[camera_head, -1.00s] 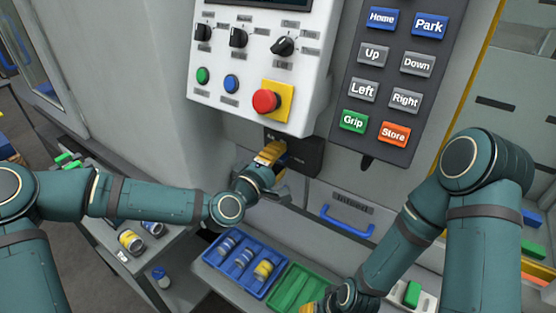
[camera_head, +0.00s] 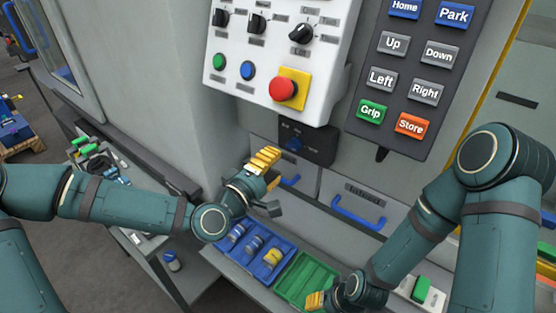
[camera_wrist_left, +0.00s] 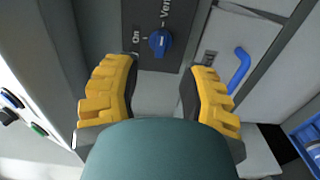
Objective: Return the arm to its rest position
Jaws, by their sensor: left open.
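My left gripper (camera_head: 272,182) is open and empty, in front of the machine's lower front and above the blue tray. In the left wrist view, its two yellow fingers (camera_wrist_left: 161,68) are spread apart with nothing between them. A blue rotary knob (camera_head: 294,143) on a dark panel is just beyond the fingers and apart from them; it also shows in the left wrist view (camera_wrist_left: 159,42), beside the label "On". My right gripper (camera_head: 316,300) is low in the head view, near the green tray, mostly hidden by its wrist; its opening cannot be told.
The white control box (camera_head: 275,62) with a red button (camera_head: 283,89) overhangs the left gripper. A dark keypad (camera_head: 416,75) is to its right. A blue drawer handle (camera_head: 357,215), a blue tray (camera_head: 284,242) with several cylinders and an empty green tray (camera_head: 306,280) lie below.

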